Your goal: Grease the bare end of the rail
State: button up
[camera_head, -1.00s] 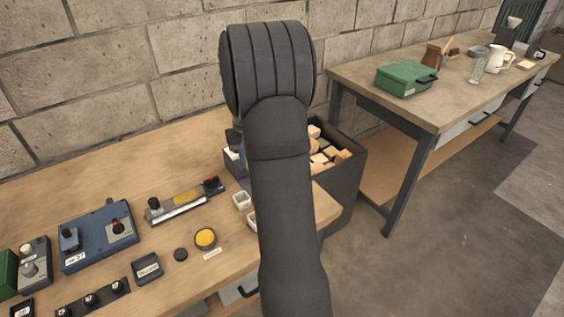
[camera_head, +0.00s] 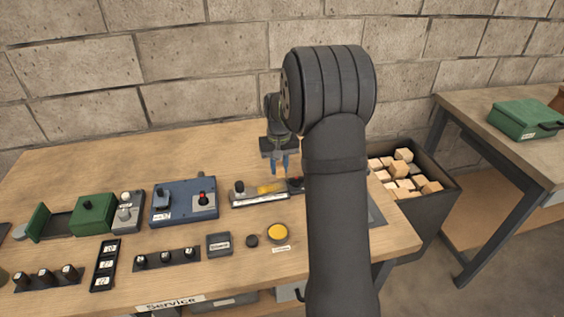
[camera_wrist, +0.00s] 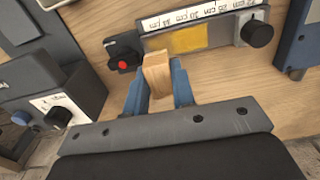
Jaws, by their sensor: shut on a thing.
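The rail unit (camera_head: 246,199) lies on the bench, with a dark knob at its left end and a red-and-black one at its right. In the wrist view the rail (camera_wrist: 222,35) carries a yellow patch (camera_wrist: 187,39) on part of its length, a plain grey stretch beside it, and a cm scale along one edge. My gripper (camera_head: 280,168) is above the rail, pointing down. In the wrist view my gripper (camera_wrist: 159,78) is shut on a wooden block (camera_wrist: 157,68), whose end shows close to the rail's edge. I cannot tell whether they touch.
A round yellow-topped pot or button (camera_head: 278,233) and a black disc (camera_head: 252,241) lie in front of the rail. A blue control box (camera_head: 184,203) stands to its left. A dark bin of wooden blocks (camera_head: 430,208) is at right. Bare bench lies behind the rail.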

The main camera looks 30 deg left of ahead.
aim_at(280, 187)
notch_tip(280, 187, down, 6)
jog(key=shift+r, duration=0.1)
jog(key=shift+s+a, duration=0.95)
jog(key=shift+s, duration=0.05)
jog(key=shift+w+d, duration=0.9)
jog(key=shift+w, duration=0.05)
jog(key=shift+w+d, duration=0.1)
jog(key=shift+r, duration=3.9)
